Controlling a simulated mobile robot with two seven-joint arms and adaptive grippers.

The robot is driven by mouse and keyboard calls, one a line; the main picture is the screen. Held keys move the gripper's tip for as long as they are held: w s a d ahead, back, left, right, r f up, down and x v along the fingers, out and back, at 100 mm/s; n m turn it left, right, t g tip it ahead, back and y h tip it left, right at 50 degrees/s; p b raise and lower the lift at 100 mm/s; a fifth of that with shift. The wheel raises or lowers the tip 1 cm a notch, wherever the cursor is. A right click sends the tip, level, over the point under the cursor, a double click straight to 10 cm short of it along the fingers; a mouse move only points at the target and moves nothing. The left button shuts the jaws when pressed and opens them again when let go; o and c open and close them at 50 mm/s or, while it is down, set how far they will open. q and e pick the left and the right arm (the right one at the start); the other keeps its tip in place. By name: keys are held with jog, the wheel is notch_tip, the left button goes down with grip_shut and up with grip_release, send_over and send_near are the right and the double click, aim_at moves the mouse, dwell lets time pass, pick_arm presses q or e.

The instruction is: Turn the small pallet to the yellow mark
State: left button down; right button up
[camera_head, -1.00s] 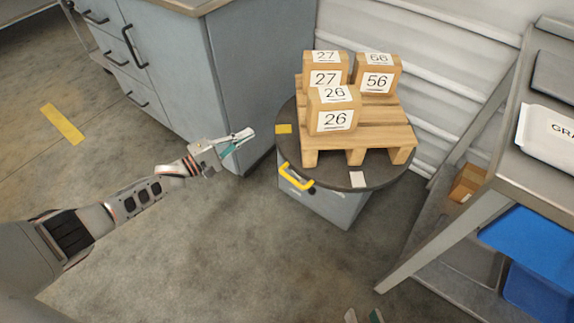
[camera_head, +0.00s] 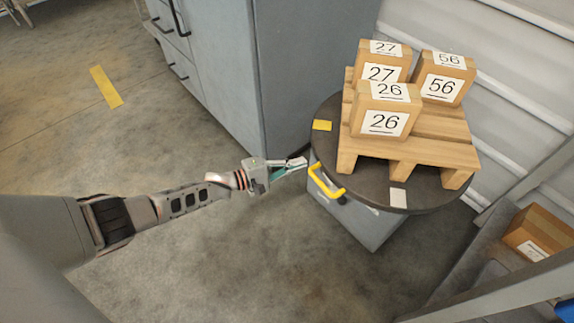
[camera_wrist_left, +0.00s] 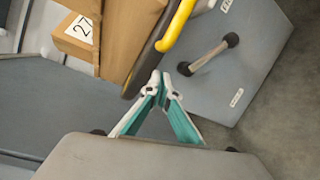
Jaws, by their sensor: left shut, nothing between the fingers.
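The small wooden pallet (camera_head: 436,150) sits on a dark round turntable (camera_head: 330,150) and carries boxes labelled 26 (camera_head: 384,112), 27 (camera_head: 382,68) and 56 (camera_head: 444,80). A yellow mark (camera_head: 322,125) is on the turntable's left rim and a white mark (camera_head: 398,198) on its front rim. A yellow handle (camera_head: 326,183) sticks out at the front left edge and also shows in the left wrist view (camera_wrist_left: 176,25). My left gripper (camera_head: 303,163) is shut and empty, just left of the handle, near the rim. It also shows in the wrist view (camera_wrist_left: 160,82). My right gripper is not visible.
A grey cabinet (camera_head: 225,70) stands behind my left arm. The turntable rests on a grey base (camera_head: 360,222). A ribbed wall (camera_head: 520,60) is behind, and a shelf with a cardboard box (camera_head: 540,236) is at lower right. The floor in front is open.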

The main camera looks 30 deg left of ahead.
aim_at(320, 165)
pick_arm(q)
jog(key=s+d, duration=0.1)
jog(key=s+d+r, duration=0.1)
jog(key=shift+s+d+r, duration=0.1)
jog(key=shift+s+d, duration=0.05)
jog(key=shift+d, duration=0.2)
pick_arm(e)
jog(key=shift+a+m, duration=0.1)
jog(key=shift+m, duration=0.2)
pick_arm(q)
jog(key=shift+d, duration=0.1)
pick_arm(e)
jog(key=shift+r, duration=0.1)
